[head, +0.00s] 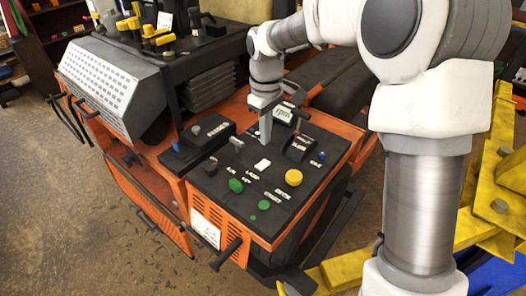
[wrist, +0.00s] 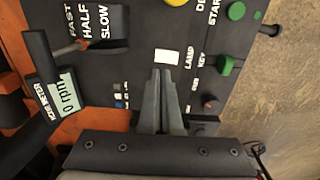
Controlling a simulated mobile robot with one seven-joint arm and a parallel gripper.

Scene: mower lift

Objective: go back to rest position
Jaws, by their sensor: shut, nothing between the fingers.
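My gripper (head: 266,132) points down above the dark control panel (head: 283,223) of the orange mower, its fingers together and empty. In the wrist view the closed fingertips (wrist: 161,76) appear just below the white square lamp (wrist: 168,56). I cannot tell whether they touch the panel. The lamp (head: 263,165) also shows in the head view, below the fingertips.
A yellow lift frame (head: 470,232) stands close at the right, beside my arm. A dark seat (head: 335,92) lies behind the panel. Yellow-topped levers (head: 155,35) rise from the mower's left rear part. Open floor (head: 70,215) lies to the left.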

